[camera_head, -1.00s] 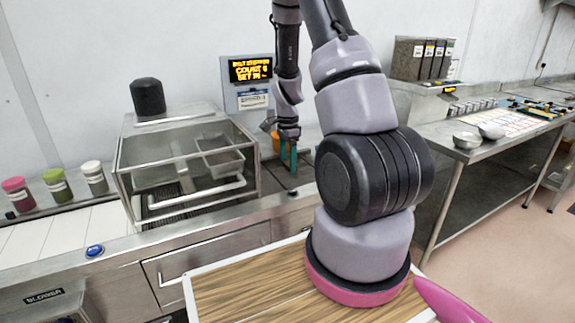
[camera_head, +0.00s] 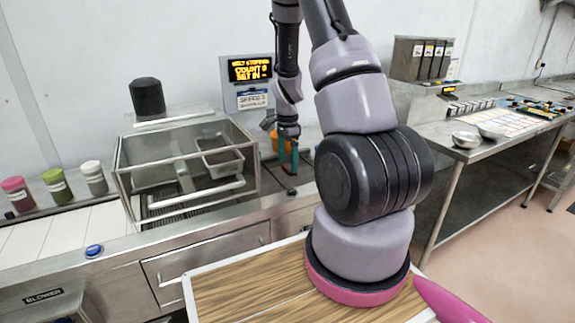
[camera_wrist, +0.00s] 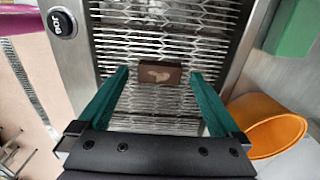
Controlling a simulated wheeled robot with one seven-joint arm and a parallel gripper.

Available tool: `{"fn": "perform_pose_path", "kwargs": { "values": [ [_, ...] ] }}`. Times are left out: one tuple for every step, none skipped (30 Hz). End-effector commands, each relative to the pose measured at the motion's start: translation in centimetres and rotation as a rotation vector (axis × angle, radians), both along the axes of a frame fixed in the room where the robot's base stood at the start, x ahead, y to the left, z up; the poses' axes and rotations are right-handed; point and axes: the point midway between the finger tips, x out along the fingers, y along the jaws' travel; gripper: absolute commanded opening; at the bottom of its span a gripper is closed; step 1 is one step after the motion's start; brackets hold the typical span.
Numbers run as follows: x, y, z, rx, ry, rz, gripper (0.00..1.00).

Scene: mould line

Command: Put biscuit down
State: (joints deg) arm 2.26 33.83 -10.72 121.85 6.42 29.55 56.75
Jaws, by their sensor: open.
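The biscuit (camera_wrist: 160,74) is a small dark brown rectangle with a paler mark on top. In the wrist view it lies on a metal wire mesh belt (camera_wrist: 150,122), between and just beyond my fingertips. My gripper (camera_wrist: 158,80) has green fingers spread wide, with a visible gap on each side of the biscuit. I cannot make out the biscuit in that view.
An orange tub (camera_wrist: 275,128) stands right of the belt in the wrist view, with a green block (camera_wrist: 292,28) above it. A black button marked JOG (camera_wrist: 62,23) sits on the left frame. A lit sign (camera_head: 250,69) hangs behind my arm.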

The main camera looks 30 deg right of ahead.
Motion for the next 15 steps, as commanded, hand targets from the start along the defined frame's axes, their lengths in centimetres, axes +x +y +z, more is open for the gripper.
{"fn": "perform_pose_path", "kwargs": {
  "values": [
    [0.1,0.1,1.2,-0.001,-0.006,0.001,1.00],
    [0.1,0.1,1.8,-0.001,-0.005,0.001,1.00],
    [0.2,0.1,2.8,-0.001,-0.007,0.002,1.00],
    [0.2,0.1,3.4,-0.001,-0.006,0.002,1.00],
    [0.1,0.1,4.1,-0.001,-0.006,0.001,1.00],
    [0.1,0.1,5.0,-0.001,-0.006,0.002,1.00],
    [0.2,0.1,5.7,-0.001,-0.006,0.002,1.00],
    [0.2,0.1,6.3,-0.001,-0.006,0.002,1.00],
    [0.1,0.1,7.0,-0.001,-0.006,0.003,1.00],
    [0.1,0.0,7.5,0.000,-0.005,0.001,1.00],
    [0.1,0.0,8.0,0.000,-0.005,0.001,1.00],
    [0.1,0.0,8.6,0.000,-0.004,0.002,1.00],
    [0.1,0.0,8.9,-0.001,-0.004,0.003,1.00],
    [0.1,0.1,9.3,0.000,-0.004,0.003,1.00],
    [0.0,0.1,9.6,0.001,-0.002,0.002,1.00]
  ]
}}
